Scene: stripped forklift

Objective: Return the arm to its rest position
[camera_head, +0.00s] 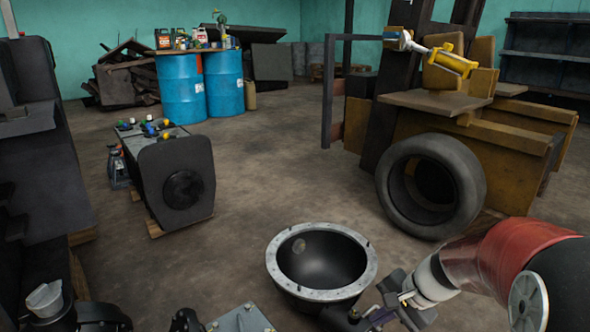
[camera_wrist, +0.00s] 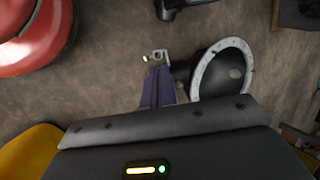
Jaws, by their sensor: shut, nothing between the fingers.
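My arm reaches in from the lower right of the head view, with a red link and a pale wrist section. My gripper (camera_head: 378,312) is at the bottom, partly cut off, just to the right of the round dark bowl-shaped housing (camera_head: 320,265). The wrist view shows my gripper (camera_wrist: 157,80) as purple-dark fingers close together, with nothing visibly held. The bowl-shaped housing (camera_wrist: 222,70), with its pale metal rim, is right of the fingers there. I cannot tell the height gap between gripper and housing.
A large tyre (camera_head: 430,185) leans by the yellow forklift body (camera_head: 480,140) at the right. A dark machine block (camera_head: 175,180) stands left of centre. Blue drums (camera_head: 182,90) stand at the back. Dark machinery (camera_head: 35,150) lines the left side. The middle floor is clear.

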